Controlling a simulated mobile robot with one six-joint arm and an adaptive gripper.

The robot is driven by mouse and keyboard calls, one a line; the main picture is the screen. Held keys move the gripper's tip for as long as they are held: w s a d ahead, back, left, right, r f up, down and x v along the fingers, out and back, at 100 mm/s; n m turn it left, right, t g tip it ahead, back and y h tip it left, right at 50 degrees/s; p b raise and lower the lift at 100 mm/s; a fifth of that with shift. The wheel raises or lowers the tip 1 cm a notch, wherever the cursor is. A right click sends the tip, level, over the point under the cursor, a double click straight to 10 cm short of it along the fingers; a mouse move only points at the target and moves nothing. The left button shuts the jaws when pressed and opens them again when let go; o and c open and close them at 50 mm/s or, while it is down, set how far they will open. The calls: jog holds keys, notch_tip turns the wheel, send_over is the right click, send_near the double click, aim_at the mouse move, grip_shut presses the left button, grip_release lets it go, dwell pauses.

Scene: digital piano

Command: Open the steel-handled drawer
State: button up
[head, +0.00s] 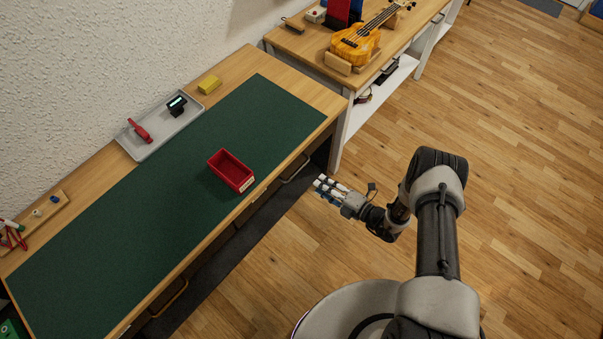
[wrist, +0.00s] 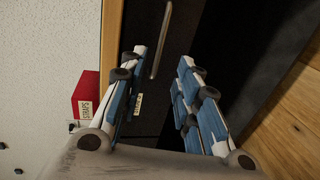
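The steel handle (head: 296,168) is a pale bar on the front of the workbench, below the bench edge near its right end. In the wrist view a light metal handle (wrist: 161,40) stands on a dark drawer front (wrist: 180,55), ahead of my fingertips. The drawer front looks flush with its surroundings. My gripper (head: 319,184) is out over the floor, to the right of the handle. In the wrist view my gripper (wrist: 157,62) is open and empty, its fingers apart and not touching the handle.
A red bin (head: 231,170) stands on the green mat (head: 110,240) near the bench edge. A brass handle (head: 168,299) is farther left on the front. A side table (head: 300,45) with a ukulele (head: 357,45) stands beyond. The wooden floor (head: 510,150) is clear.

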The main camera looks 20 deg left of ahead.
jog(key=b+x, duration=0.2)
jog(key=x, duration=0.8)
jog(key=shift+w+a, duration=0.2)
jog(key=shift+c, duration=0.6)
grip_shut()
